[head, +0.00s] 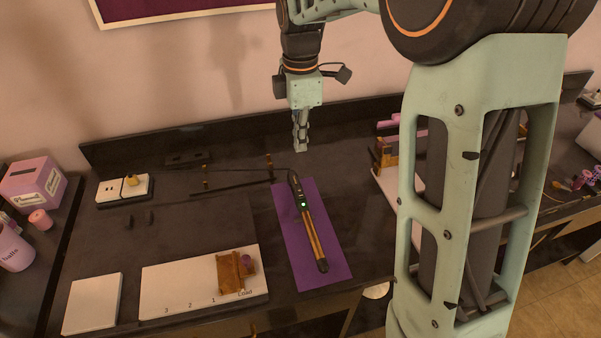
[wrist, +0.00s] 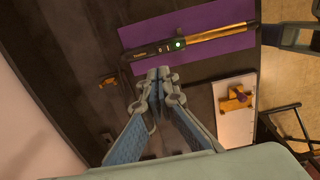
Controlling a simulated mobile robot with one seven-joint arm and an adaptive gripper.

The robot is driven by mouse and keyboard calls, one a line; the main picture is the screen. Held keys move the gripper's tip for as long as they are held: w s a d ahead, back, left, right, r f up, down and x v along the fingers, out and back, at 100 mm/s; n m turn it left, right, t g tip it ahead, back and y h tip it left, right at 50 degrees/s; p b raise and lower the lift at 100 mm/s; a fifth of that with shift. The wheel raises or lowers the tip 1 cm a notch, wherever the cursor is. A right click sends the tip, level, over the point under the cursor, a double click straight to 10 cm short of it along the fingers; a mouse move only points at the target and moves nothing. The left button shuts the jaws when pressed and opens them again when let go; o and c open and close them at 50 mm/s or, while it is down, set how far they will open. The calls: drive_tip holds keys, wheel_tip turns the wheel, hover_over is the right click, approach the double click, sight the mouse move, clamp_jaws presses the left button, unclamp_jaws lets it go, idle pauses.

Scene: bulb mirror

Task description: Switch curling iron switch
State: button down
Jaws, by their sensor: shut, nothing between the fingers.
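The curling iron (head: 309,226) lies on a purple mat (head: 326,258) on the dark counter. It has a black handle end and a gold barrel with a dark tip. A small green light, at the switch (head: 303,205), glows on its handle. In the wrist view the curling iron (wrist: 195,39) lies across the top, with the green-lit switch (wrist: 179,43) above the fingertips. My gripper (head: 301,147) is shut and empty, pointing down, behind the handle end of the iron and apart from it. Its fingertips meet in the wrist view (wrist: 158,74).
A white board (head: 190,287) with a brown wooden holder (head: 234,272) sits at the front left. A thin black rod stand (head: 235,183) is left of the iron's handle. My arm column hides part of the right counter.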

sight(300, 190)
idle(0.3)
wheel_tip(300, 190, down, 14)
drive_tip(key=shift+f+p, duration=0.1)
drive_tip(key=shift+p, duration=0.3)
drive_tip(key=shift+w, duration=0.1)
idle(0.3)
